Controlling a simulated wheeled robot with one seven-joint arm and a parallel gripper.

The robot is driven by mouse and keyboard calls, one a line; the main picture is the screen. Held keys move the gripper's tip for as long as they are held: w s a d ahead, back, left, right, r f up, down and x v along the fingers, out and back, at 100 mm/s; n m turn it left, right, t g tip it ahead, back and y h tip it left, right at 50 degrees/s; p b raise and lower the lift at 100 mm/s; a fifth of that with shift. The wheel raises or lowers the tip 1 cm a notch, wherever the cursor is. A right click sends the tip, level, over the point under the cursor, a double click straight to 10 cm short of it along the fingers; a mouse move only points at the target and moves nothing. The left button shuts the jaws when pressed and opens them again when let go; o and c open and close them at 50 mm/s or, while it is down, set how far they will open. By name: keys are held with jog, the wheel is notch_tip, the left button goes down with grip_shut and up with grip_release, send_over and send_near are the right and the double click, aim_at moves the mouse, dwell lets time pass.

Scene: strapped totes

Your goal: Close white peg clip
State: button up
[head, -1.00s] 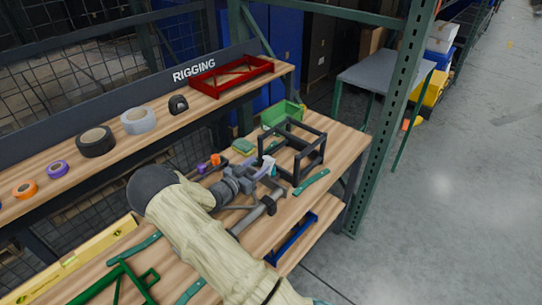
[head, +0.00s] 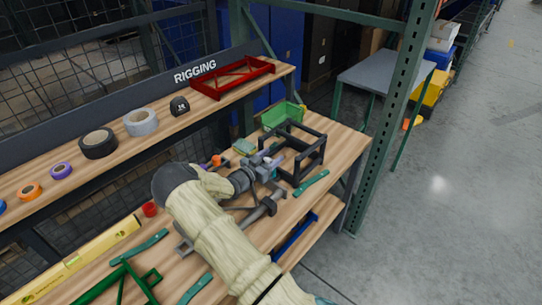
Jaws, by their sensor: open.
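My gripper (head: 268,168) is at the near left side of a black open box frame (head: 318,158) on the lower wooden bench. It is small in the head view; its jaws are open. Pale lavender pieces (head: 278,160) show right by the fingers, against the frame's left side. I cannot make out the white peg clip for certain; my gripper and wrist cover much of that spot. I cannot tell whether the fingers touch anything.
Teal straps (head: 311,184) and a dark grey clamp-like tool (head: 262,208) lie close to my gripper. A green bin (head: 284,115) stands behind the frame. A green upright post (head: 385,130) borders the bench on the right. A shelf with tape rolls (head: 98,144) runs behind.

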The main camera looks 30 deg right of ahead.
jog(key=shift+d, duration=0.1)
jog(key=c, duration=0.8)
jog(key=shift+c, duration=0.2)
